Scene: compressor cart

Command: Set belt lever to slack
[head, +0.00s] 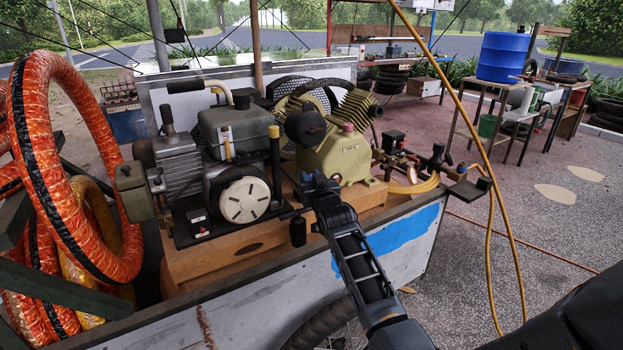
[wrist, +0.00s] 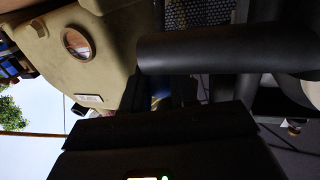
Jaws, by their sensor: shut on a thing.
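My gripper (head: 319,186) is in front of the cream-green compressor (head: 346,160), at the near edge of the wooden base. It is shut on what appears to be the belt lever, mostly hidden behind the fingers in the head view. A short black cylinder (head: 297,232) hangs just left of the gripper, below a thin dark rod; I take it for part of the lever. In the wrist view a black cylinder (wrist: 200,53) lies across the picture close to the jaws, beside the compressor housing (wrist: 90,55) with its round sight glass. I cannot read the lever's setting.
The engine (head: 235,140) with its white round cover stands left of the compressor. The cart's near wall (head: 400,245) runs below my arm. An orange hose coil (head: 60,160) stands at left.

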